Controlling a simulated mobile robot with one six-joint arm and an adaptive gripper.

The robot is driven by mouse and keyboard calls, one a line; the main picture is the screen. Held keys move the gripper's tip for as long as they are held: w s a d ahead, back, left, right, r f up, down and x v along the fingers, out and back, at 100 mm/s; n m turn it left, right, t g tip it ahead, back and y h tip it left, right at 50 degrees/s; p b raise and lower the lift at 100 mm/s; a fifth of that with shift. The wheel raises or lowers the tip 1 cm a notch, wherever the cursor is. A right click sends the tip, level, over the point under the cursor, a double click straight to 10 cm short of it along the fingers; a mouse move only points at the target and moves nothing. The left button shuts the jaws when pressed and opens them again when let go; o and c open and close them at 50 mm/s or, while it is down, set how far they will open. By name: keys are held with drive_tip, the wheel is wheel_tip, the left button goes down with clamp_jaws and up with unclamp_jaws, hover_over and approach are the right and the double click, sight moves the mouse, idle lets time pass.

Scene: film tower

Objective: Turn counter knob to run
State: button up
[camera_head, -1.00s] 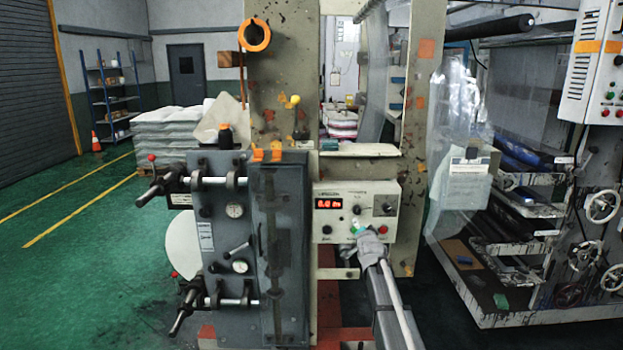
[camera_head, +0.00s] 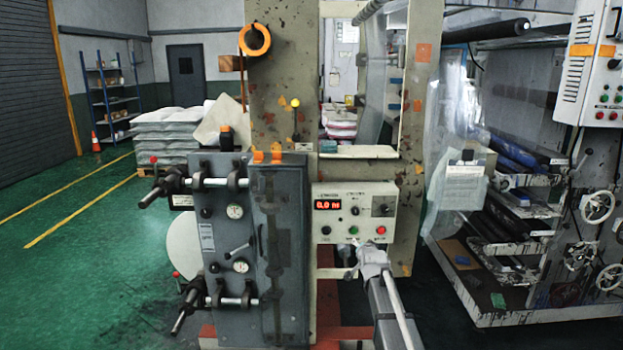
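The counter panel (camera_head: 343,192) is a cream box on the machine's front, with a red lit display (camera_head: 327,205) that seems to read 0.0. A small dark knob (camera_head: 355,211) sits right of the display. A second dark control (camera_head: 384,210) is set in a grey plate at the panel's right. Which one is the counter knob, and where it points, is too small to tell. My gripper (camera_head: 360,250) is just below the panel's lower edge, clear of the knobs. Its fingers are small and partly hidden by its body, so I cannot tell whether it is open.
Along the panel's lower row are a dark button (camera_head: 326,230), a green button (camera_head: 353,230) and a red button (camera_head: 381,230). A grey machine block (camera_head: 230,265) with rollers and handles stands close on the left. A roll rack (camera_head: 510,230) is at the right.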

drive_tip(key=s+f+n+g+p, duration=0.2)
drive_tip(key=s+g, duration=0.5)
drive_tip(key=s, duration=1.3)
drive_tip(key=s+f+n+g+p, duration=0.3)
drive_tip(key=s+n+g+p, duration=0.1)
drive_tip(key=s, duration=1.5)
drive_tip(key=n+g, duration=0.1)
drive_tip(key=g, duration=0.1)
drive_tip(key=shift+s+g+p, duration=0.3)
drive_tip(key=shift+s+g, duration=0.05)
drive_tip(key=shift+g, duration=0.05)
drive_tip(key=shift+c, duration=0.2)
